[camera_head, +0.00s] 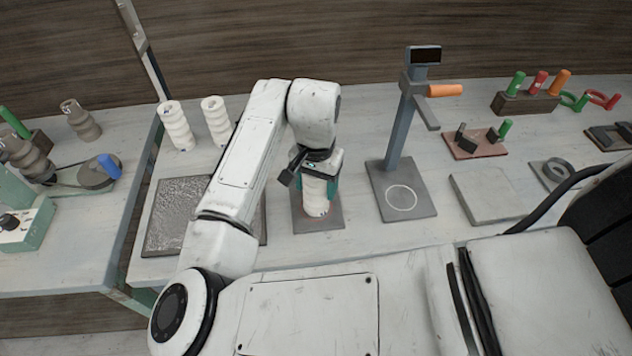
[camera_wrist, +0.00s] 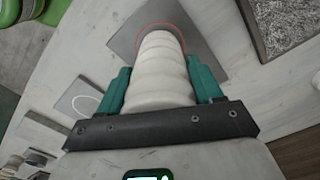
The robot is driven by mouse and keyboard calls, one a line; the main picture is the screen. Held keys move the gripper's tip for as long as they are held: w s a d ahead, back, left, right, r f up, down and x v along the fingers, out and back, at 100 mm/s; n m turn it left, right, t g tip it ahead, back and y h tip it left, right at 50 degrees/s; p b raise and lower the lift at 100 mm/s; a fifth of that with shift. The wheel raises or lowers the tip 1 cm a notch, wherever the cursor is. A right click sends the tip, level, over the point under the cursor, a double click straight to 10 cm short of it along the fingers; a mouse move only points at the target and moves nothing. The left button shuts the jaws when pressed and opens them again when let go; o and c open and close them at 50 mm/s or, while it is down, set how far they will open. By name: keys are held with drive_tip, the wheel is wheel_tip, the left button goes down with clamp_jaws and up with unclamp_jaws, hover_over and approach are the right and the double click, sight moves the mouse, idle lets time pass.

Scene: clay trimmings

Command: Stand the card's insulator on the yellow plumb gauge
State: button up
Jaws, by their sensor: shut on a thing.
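My gripper (camera_head: 317,181) is shut on a white ribbed insulator (camera_head: 316,203), its teal fingers on both sides. The wrist view shows the insulator (camera_wrist: 158,72) between the fingers (camera_wrist: 160,88). It is roughly upright over a grey plate (camera_head: 333,222) with a red ring (camera_wrist: 179,30); I cannot tell whether its foot touches the plate. A gauge-like blue-grey post (camera_head: 399,130) with a dark display and an orange handle stands to the right, its base (camera_head: 424,205) marked with an empty white circle. I see no clearly yellow gauge and cannot make out a card.
Two white insulators (camera_head: 176,125) (camera_head: 216,122) stand at the back left. A textured grey tray (camera_head: 160,236) lies partly behind my arm. A grey slab (camera_head: 488,198), a red-brown plate (camera_head: 466,150) and a rack of coloured handles (camera_head: 525,104) are to the right. Brown insulators (camera_head: 80,120) stand on the left table.

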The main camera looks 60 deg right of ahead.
drive_tip(key=o, duration=1.5)
drive_tip(key=shift+f, duration=0.1)
drive_tip(key=shift+o, duration=0.2)
wheel_tip(320, 180, up, 12)
drive_tip(key=shift+r, duration=0.15)
